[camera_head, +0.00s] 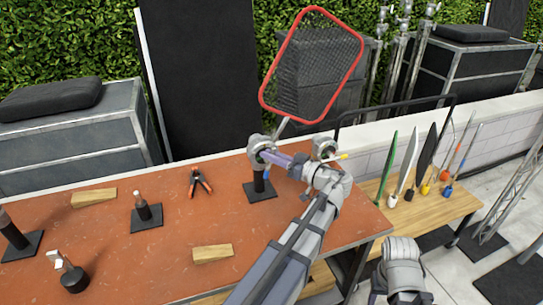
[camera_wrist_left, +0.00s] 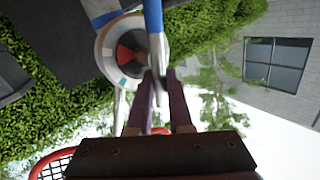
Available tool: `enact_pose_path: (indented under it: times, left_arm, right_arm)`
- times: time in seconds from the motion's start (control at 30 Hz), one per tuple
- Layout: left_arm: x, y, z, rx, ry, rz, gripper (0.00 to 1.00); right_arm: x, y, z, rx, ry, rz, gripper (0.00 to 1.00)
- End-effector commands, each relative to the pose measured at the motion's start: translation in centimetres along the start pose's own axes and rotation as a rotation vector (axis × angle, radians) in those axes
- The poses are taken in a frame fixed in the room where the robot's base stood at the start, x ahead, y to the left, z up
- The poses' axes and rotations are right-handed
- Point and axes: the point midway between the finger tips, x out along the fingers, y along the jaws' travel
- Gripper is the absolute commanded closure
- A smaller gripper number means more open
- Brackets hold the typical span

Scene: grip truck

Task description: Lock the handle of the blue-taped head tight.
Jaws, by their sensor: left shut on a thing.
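The blue-taped head (camera_head: 256,143) sits on a short black stand on the orange table, with the rod of a red-framed mesh panel running up from it. In the left wrist view the head (camera_wrist_left: 106,50) is a round grey disc with blue tape and a dark red centre. Its handle (camera_wrist_left: 154,25) has a blue grip and a bare metal lower part. My left gripper (camera_head: 272,157) reaches the head from the right. Its purple fingers (camera_wrist_left: 160,78) are shut on the handle's metal part. My right arm shows at the lower right; its gripper is out of view.
A second head (camera_head: 324,146) with a yellow-tipped handle is close behind my left wrist. The red-framed panel (camera_head: 312,62) rises above. Orange-handled pliers (camera_head: 200,183), wooden wedges (camera_head: 212,252) and several black stands (camera_head: 146,216) are on the table. A wooden shelf (camera_head: 435,207) holds flags at right.

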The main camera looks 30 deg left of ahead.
Motion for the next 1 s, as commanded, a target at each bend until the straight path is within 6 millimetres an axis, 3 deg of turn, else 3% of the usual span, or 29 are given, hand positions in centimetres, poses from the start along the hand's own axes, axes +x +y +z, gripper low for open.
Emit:
enact_pose_path:
  times: [0.47, 1.0]
  left_arm:
    - [-0.1, 0.2, 0.4, 0.048, 0.033, -0.006, 1.00]
    - [-0.8, 1.3, 1.2, 0.424, 0.286, -0.059, 1.00]
  right_arm:
    - [1.1, -0.1, -0.1, 0.000, 0.000, 0.000, 0.46]
    - [7.5, -0.7, -0.4, 0.000, 0.000, 0.000, 0.46]
